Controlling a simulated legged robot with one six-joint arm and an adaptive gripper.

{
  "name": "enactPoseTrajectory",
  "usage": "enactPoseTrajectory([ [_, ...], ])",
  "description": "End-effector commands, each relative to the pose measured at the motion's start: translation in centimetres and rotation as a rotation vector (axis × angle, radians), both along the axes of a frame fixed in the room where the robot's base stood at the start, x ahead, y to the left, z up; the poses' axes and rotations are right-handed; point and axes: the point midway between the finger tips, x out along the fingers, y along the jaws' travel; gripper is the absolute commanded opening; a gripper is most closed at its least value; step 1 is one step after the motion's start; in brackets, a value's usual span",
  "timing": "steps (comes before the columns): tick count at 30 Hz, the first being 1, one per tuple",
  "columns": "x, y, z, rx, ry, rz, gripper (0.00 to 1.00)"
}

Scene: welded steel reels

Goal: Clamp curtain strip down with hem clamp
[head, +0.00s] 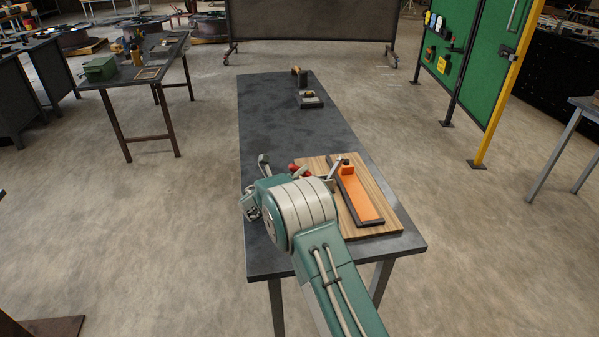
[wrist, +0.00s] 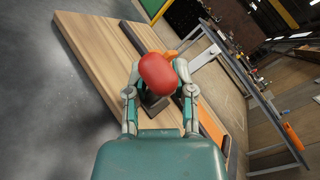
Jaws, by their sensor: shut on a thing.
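The orange curtain strip (head: 362,202) lies in a dark-edged channel on a wooden board (head: 377,177). Part of it shows in the wrist view (wrist: 211,131), right of my gripper. The hem clamp has a red handle (head: 299,170) and stands on the board left of the strip. A slanted metal bar (head: 334,172) rises beside the strip's far end. In the wrist view my gripper (wrist: 158,76) is shut on the red clamp handle (wrist: 157,69), one finger on each side. The clamp's body is mostly hidden, and I cannot tell whether it presses the strip.
The board lies at the near end of a long dark table (head: 270,120). A green panel with a yellow post (head: 500,85) stands at the right. The table's middle is clear.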

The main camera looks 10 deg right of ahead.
Motion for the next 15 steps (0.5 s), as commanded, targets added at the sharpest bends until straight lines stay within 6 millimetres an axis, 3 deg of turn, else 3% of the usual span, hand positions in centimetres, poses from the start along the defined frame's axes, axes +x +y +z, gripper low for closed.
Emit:
enactPoseTrajectory([
  [15, 0.09, -0.46, 0.56, 0.104, 0.003, 0.005, 0.00],
])
